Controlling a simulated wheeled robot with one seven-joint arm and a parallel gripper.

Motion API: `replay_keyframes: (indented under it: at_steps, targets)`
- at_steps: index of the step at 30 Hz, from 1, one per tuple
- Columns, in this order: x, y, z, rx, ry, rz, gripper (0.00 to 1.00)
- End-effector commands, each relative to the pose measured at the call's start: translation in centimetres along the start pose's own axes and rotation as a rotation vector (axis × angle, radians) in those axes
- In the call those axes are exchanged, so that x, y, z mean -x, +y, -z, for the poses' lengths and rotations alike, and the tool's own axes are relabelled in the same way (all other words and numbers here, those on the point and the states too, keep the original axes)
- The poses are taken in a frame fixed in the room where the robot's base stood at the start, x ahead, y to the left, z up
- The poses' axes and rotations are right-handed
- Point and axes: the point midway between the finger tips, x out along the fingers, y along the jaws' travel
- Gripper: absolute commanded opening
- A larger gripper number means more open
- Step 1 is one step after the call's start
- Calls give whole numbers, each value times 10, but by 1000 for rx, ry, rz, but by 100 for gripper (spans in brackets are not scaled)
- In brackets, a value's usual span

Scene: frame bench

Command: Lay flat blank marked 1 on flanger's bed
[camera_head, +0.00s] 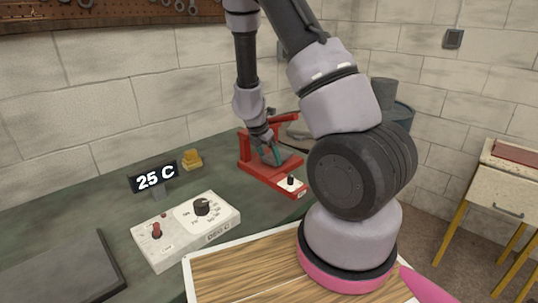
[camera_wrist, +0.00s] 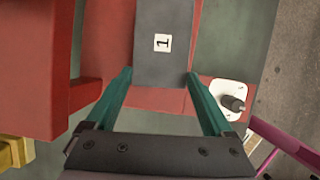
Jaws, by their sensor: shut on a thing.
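The grey flat blank marked 1 (camera_wrist: 163,70) is between the teal fingers of my gripper (camera_wrist: 158,78) in the wrist view, its number label facing the camera. My gripper is shut on its near end. The red flanger (camera_head: 258,174) stands on the bench in the head view, with my gripper (camera_head: 272,156) down over it. In the wrist view the flanger's red bed (camera_wrist: 108,45) shows beneath and beside the blank. I cannot tell whether the blank touches the bed. The blank's far end runs out of the wrist view.
A raised red part (camera_wrist: 35,65) of the flanger is left of my fingers. A white plate with a black knob (camera_wrist: 232,102) is at right. On the bench are a control box (camera_head: 185,232), a 25 C display (camera_head: 153,177) and a yellow block (camera_head: 192,160).

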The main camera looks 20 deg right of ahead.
Motion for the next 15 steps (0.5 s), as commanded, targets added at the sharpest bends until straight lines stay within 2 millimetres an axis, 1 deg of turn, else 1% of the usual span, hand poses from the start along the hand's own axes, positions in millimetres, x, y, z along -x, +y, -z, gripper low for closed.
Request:
replay_keyframes:
  at_steps: [15]
  targets:
    - [-10,0,4,0,-1,0,0]
